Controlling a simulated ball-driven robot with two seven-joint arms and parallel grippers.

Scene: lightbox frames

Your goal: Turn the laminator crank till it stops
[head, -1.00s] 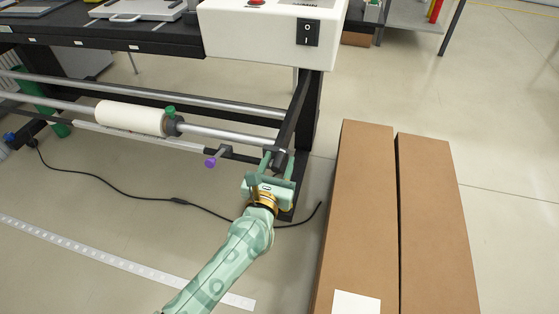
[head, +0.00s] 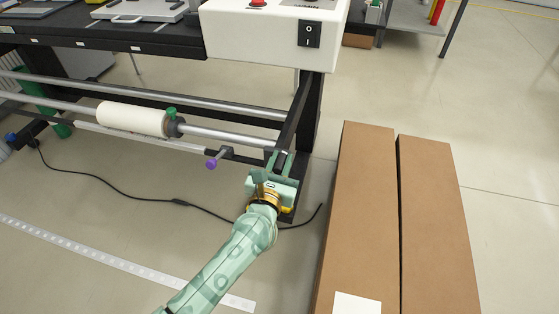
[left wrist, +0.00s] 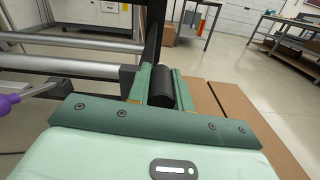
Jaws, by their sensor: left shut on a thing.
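The laminator (head: 262,27) is a white housing on a black frame at the top of the head view, with a power switch and a red button. My left gripper (head: 279,165) is at the lower right end of the frame. In the left wrist view, a black cylindrical crank handle (left wrist: 161,86) sits between the green fingers, and the gripper (left wrist: 160,88) is shut on it. In the head view the fingers mostly hide the handle. My right gripper is not in view.
A purple knob (head: 211,163) sticks out left of my gripper. A white roll (head: 133,118) sits on a steel bar. Two long cardboard boxes (head: 364,220) lie close to the right. A black cable (head: 110,190) runs over the floor.

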